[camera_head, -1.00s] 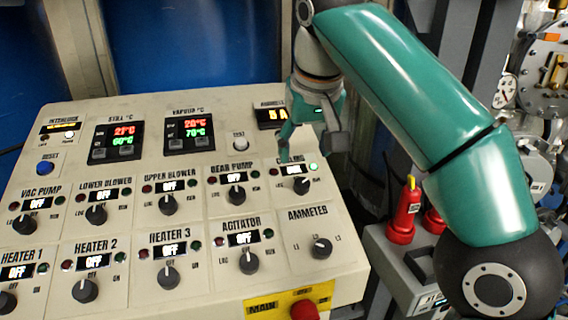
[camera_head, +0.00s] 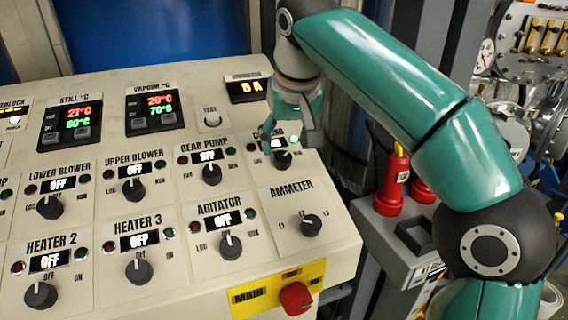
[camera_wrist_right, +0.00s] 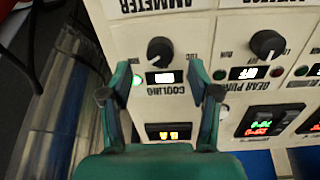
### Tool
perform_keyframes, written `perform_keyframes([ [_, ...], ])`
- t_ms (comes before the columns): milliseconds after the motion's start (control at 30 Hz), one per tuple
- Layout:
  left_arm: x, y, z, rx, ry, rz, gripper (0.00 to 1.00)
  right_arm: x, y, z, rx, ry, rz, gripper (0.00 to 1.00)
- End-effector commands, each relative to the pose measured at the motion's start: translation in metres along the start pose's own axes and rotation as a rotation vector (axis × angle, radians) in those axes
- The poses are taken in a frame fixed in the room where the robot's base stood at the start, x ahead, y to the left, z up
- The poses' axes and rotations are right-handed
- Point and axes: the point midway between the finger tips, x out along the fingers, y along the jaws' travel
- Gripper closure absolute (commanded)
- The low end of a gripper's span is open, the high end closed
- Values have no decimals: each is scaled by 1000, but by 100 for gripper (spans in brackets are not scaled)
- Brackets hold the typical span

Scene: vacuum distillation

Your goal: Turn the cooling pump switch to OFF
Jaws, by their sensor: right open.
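The cooling pump switch (camera_head: 282,159) is a black round knob at the right end of the panel's upper knob row. It also shows in the right wrist view (camera_wrist_right: 160,50), upside down, under a lit white display (camera_wrist_right: 160,77) whose text I cannot read. A green lamp (camera_wrist_right: 136,80) beside the display is lit. My right gripper (camera_head: 289,145) is open and empty, pointing down at the panel just above the knob. In the wrist view its fingers (camera_wrist_right: 158,68) stand to either side of the knob's line, apart from it. The COOLING label is partly hidden in the head view. My left gripper is out of view.
The gear pump knob (camera_head: 211,174) is left of the cooling switch, and the ammeter knob (camera_head: 311,225) is below it. A red main switch (camera_head: 296,297) sits on the front edge. Red bottles (camera_head: 392,181) stand right of the panel.

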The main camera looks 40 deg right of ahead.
Motion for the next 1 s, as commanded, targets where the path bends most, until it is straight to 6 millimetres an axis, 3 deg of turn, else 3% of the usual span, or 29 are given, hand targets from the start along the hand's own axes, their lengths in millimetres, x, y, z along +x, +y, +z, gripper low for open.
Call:
perform_keyframes([
  [100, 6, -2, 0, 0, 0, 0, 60, 24, 0, 1, 0, -3, 1, 39],
  [300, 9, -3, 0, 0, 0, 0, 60, 45, -1, 0, -1, -1, -1, 39],
  [700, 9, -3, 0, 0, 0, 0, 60, 50, -3, -1, -3, -1, -2, 40],
  [1000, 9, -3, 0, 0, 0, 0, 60, 50, -3, -1, -4, 0, -2, 90],
])
